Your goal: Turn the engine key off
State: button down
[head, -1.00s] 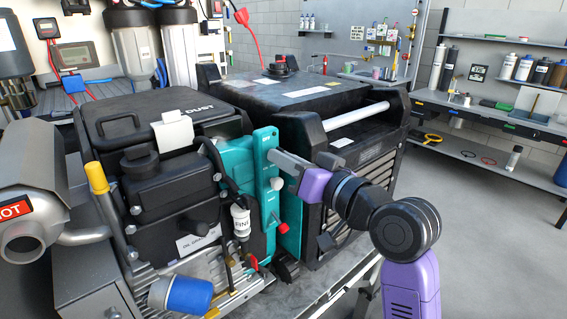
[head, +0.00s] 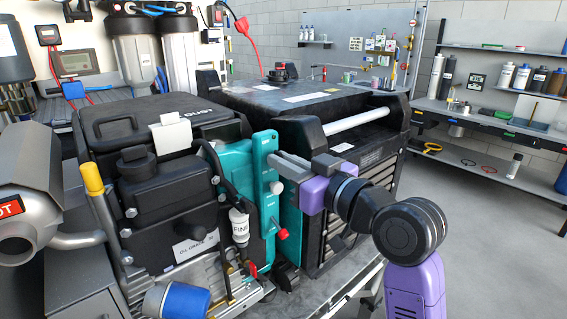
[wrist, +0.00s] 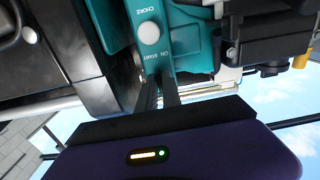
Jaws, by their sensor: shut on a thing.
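The engine's narrow teal panel (head: 262,170) stands between the black engine body and a black ribbed casing. In the wrist view the panel (wrist: 190,38) carries a white round choke knob (wrist: 149,32) and the printed words CHOKE, ON and START. The white knob also shows in the head view (head: 277,187). My gripper (head: 272,160) reaches in from the right. Its grey fingers meet the panel's upper part, above the white knob. In the wrist view the gripper (wrist: 159,80) is shut on the engine key by the ON and START marks. The key itself is hidden between the fingers.
A red-tipped lever (head: 281,234) sticks out low on the panel. A black hose (head: 212,160) and a white FINE-labelled canister (head: 239,225) lie left of it. The black casing (head: 330,115) stands close behind my gripper. Open floor (head: 480,240) lies to the right.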

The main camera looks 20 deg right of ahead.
jog(key=c, duration=1.6)
grip_release()
jog(key=v, duration=0.7)
jog(key=shift+s+d+b, duration=0.1)
jog(key=shift+s+b, duration=0.25)
jog(key=shift+b, duration=0.05)
